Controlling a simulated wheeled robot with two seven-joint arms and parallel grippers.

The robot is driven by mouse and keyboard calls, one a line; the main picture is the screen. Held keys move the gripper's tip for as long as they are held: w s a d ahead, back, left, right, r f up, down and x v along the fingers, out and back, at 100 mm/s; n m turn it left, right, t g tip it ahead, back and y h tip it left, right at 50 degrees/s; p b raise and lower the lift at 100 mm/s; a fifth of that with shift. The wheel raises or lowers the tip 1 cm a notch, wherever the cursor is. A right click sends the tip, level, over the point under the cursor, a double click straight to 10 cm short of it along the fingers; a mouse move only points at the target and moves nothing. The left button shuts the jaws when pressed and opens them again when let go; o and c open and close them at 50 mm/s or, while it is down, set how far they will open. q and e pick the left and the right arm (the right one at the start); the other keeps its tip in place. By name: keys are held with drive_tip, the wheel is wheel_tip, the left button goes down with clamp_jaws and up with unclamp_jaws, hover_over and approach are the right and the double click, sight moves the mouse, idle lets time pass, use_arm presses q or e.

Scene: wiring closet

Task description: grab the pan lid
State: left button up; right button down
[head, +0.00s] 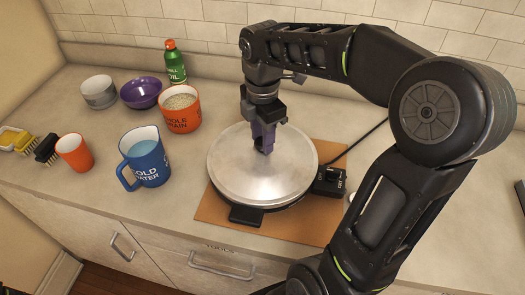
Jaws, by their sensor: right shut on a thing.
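The pan lid (235,178) is a round, silvery metal disc. It lies flat over a dark, round pan or cooker on a brown board. My right gripper (264,147) points down at the lid's middle and is shut there. The lid's knob is hidden by the fingers. I cannot see a gap between the lid and what is under it. My left gripper is not in view.
A black control box (329,181) with a cable sits right of the lid on the brown board (222,212). To the left stand a blue pitcher (149,160), an orange container (181,116), an orange cup (74,153), a purple bowl (141,93), a grey bowl (99,92) and a green bottle (175,66). Brushes (46,148) lie at far left.

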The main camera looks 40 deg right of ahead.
drive_tip(key=shift+r, duration=0.55)
wheel_tip(320, 180, up, 4)
drive_tip(key=shift+r, duration=0.25)
drive_tip(key=shift+r+p, duration=1.6)
drive_tip(key=shift+r, duration=0.65)
